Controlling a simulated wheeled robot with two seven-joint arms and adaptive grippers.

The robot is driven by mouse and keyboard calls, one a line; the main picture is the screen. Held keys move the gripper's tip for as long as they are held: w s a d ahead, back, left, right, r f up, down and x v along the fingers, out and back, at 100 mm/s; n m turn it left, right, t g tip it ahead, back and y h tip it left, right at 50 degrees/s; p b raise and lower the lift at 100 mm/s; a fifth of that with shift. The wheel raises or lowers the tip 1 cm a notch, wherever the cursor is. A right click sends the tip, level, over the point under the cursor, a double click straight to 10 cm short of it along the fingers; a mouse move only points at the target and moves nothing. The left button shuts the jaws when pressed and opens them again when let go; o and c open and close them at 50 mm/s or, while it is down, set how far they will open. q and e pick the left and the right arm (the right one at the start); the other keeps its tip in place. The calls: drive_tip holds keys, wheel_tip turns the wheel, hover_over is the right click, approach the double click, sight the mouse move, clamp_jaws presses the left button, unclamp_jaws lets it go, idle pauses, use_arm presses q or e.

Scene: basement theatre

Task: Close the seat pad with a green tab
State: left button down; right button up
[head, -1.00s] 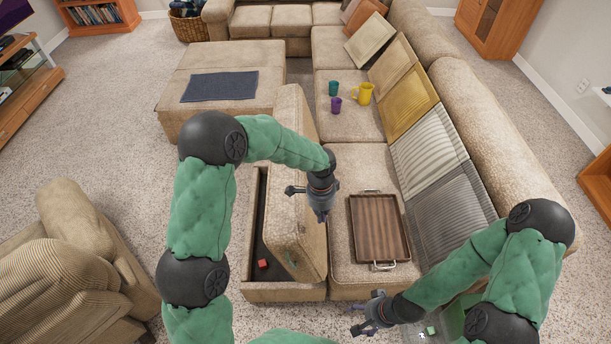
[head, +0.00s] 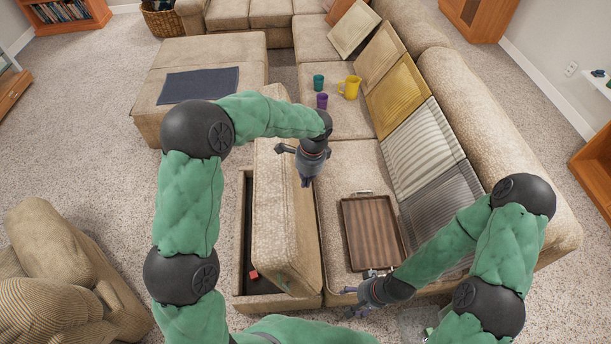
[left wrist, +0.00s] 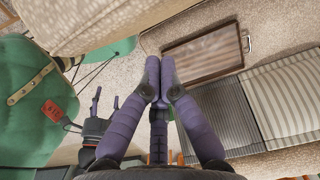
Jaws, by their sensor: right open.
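My right gripper (head: 350,302) is open and empty near the front of the sofa.
A wooden tray (head: 373,232) lies on the seat to the right. Cups and a yellow jug (head: 349,88) stand farther back. A red block (head: 253,275) shows in the box gap. An ottoman (head: 200,75) stands behind, an armchair (head: 60,280) at left, with carpet between.

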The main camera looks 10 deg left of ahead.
use_arm(q)
drive_tip(key=b, duration=0.1)
approach(293, 203)
wheel_tip(293, 203, down, 3)
drive_tip(key=d, duration=0.2)
drive_tip(key=shift+w+a+f+b, duration=0.15)
drive_tip(key=shift+a+f+b, duration=0.25)
drive_tip(key=shift+a+f, duration=0.8)
drive_tip(key=shift+a, duration=0.05)
